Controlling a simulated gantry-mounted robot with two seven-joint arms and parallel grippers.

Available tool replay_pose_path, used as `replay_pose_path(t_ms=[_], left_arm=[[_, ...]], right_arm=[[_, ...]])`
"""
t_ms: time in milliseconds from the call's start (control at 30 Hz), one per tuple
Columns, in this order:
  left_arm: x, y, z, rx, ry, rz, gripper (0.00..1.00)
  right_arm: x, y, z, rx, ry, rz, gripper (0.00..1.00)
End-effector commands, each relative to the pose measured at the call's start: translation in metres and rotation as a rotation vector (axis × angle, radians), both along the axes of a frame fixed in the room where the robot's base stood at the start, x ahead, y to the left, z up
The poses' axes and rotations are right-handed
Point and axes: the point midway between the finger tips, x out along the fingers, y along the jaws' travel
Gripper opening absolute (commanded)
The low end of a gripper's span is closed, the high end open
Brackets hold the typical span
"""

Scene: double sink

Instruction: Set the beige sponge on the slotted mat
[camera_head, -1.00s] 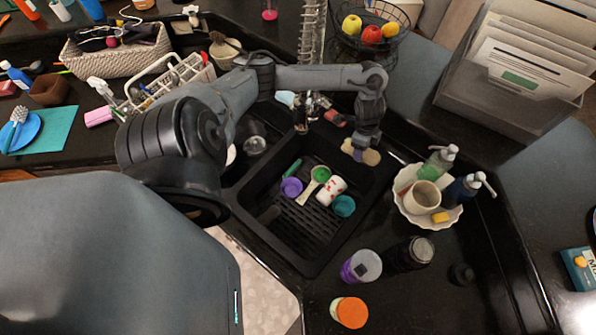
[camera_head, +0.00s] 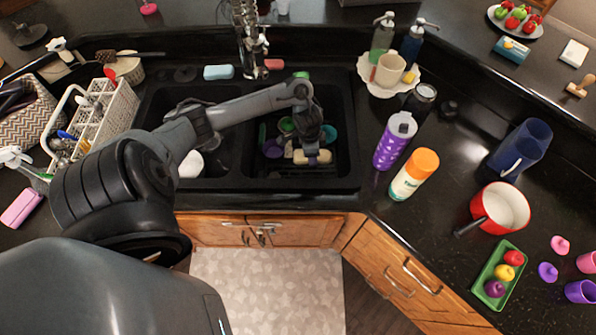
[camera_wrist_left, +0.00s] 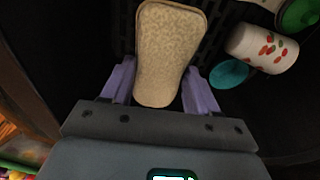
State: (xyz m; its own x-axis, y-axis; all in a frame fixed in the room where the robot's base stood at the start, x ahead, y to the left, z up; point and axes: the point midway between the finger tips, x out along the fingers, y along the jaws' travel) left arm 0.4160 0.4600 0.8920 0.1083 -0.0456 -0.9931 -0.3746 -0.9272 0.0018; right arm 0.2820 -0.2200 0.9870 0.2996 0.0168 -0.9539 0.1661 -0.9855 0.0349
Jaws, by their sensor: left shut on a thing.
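The beige sponge (camera_head: 312,157) is between the lavender fingers of my left gripper (camera_head: 311,150), inside the right sink basin. In the left wrist view my left gripper (camera_wrist_left: 160,88) is shut on the near part of the sponge (camera_wrist_left: 170,45), which points away from my palm. The slotted mat (camera_head: 290,173) is the dark mat on the basin floor; its slots show beside the sponge in the wrist view (camera_wrist_left: 211,43). The sponge is over the front part of the mat; I cannot tell whether it touches. My right gripper is not in view.
A teal cup (camera_head: 328,133), a purple cup (camera_head: 272,149) and a green cup (camera_head: 287,125) lie in the basin. A white patterned mug (camera_wrist_left: 262,48) is right of the sponge. The black basin walls (camera_head: 354,140) surround them. A purple bottle (camera_head: 394,142) stands right of the sink.

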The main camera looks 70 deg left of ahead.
Motion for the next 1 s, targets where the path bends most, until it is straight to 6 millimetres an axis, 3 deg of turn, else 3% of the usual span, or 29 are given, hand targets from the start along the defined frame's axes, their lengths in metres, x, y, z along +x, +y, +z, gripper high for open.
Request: replay_pose_path(t_ms=[33,100,500,1000], left_arm=[[-0.003,-0.002,-0.018,0.000,0.001,0.006,0.31],[-0.007,-0.005,-0.029,0.000,0.001,0.012,0.31],[-0.018,-0.010,-0.089,-0.001,0.002,0.014,0.31],[-0.018,-0.010,-0.132,-0.001,0.002,0.013,0.31]], right_arm=[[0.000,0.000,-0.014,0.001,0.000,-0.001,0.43],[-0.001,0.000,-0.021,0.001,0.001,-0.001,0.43],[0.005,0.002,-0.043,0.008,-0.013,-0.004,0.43],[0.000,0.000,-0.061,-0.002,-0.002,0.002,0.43]])
